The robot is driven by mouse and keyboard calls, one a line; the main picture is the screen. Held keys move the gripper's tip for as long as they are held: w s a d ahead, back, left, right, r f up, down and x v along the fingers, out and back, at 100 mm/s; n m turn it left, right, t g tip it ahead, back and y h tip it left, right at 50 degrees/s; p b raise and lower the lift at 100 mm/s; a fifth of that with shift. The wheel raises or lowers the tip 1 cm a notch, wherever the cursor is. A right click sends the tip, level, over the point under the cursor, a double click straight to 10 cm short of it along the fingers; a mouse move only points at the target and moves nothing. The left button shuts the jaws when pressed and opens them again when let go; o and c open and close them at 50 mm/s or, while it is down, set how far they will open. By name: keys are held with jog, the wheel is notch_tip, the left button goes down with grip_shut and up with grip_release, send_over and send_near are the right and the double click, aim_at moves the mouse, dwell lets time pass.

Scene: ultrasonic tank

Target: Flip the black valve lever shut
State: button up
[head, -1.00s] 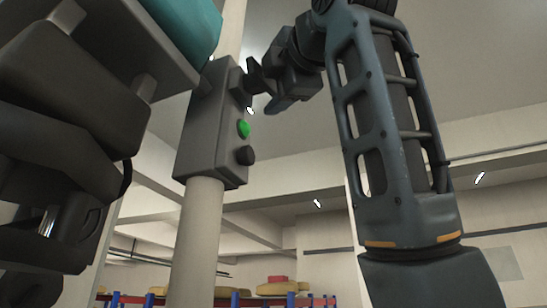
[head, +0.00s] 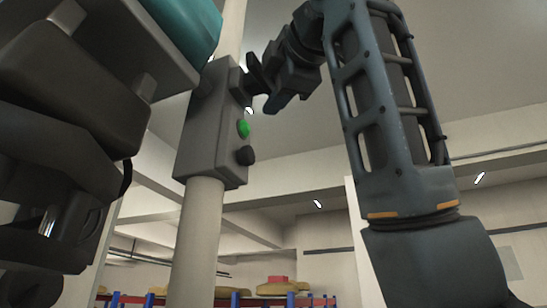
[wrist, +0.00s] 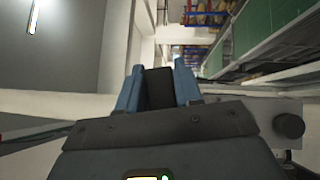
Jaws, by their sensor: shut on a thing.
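My gripper (head: 262,90) is beside that upper black part. In the wrist view, my gripper's blue fingers (wrist: 158,82) are shut on a black block (wrist: 159,90), which appears to be the valve lever. How the lever joins the box is hidden, and its angle is hard to judge.
The pale post (head: 195,240) stands below the box. A grey plate with a round black knob (wrist: 289,126) is close at the right of the wrist view. Shelving with blue uprights (head: 235,299) is far behind. Space right of the box is open apart from my arm.

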jog(key=shift+w+f+m+g+h, duration=0.1)
jog(key=shift+f+m+g+h, duration=0.45)
jog(key=shift+m, duration=0.35)
jog(key=shift+r, duration=0.1)
jog(key=o, duration=1)
jog(key=shift+c, duration=0.2)
jog(key=b+v, duration=0.2)
jog(key=v, duration=0.6)
jog(key=shift+b, duration=0.35)
jog(key=shift+w, duration=0.1)
